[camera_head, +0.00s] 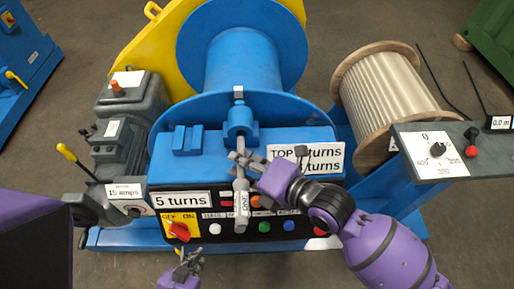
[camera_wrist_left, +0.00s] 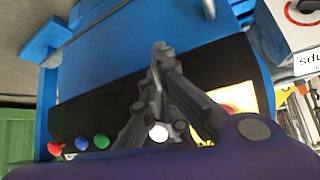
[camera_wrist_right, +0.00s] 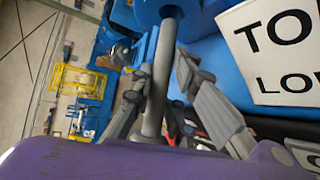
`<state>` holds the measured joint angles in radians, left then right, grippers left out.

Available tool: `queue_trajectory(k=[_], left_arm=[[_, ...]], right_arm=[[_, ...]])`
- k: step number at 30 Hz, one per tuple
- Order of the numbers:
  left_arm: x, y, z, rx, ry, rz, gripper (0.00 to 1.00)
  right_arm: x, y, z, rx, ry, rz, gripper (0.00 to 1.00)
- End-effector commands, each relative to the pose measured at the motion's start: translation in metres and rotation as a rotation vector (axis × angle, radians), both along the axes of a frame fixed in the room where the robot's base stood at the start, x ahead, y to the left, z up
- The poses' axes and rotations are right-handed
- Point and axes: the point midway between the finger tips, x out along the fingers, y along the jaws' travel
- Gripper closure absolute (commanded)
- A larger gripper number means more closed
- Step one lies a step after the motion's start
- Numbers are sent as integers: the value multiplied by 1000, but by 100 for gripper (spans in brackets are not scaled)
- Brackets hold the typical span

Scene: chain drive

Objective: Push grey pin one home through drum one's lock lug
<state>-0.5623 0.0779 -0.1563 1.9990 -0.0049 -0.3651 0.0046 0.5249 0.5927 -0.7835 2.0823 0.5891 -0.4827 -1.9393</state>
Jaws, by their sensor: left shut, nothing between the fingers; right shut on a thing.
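Grey pin one (camera_head: 242,208), with a white ONE label on its thick handle, points away from me, its shaft entering the blue lock lug (camera_head: 239,122) in front of drum one (camera_head: 243,55). A small grey block shows just beyond the lug; I cannot tell whether it is the pin's end. My right gripper (camera_head: 245,161) is shut on the pin's shaft between handle and lug. In the right wrist view the shaft (camera_wrist_right: 160,75) runs between the fingers up to the blue lug (camera_wrist_right: 172,10). My left gripper (camera_head: 188,264) is shut and empty, low before the control panel.
The panel carries a red switch (camera_head: 179,231) and several coloured buttons below a "5 turns" sign (camera_head: 182,201). A grey motor (camera_head: 125,150) stands left. A wooden-flanged rope drum (camera_head: 392,95) and a grey dial box (camera_head: 436,152) stand right.

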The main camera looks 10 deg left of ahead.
Motion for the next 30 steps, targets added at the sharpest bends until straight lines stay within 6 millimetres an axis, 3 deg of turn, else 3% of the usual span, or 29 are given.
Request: queue_trajectory(k=[30], left_arm=[[0,0,2,1,-1,1,100]], right_arm=[[0,1,2,3,-4,1,100]])
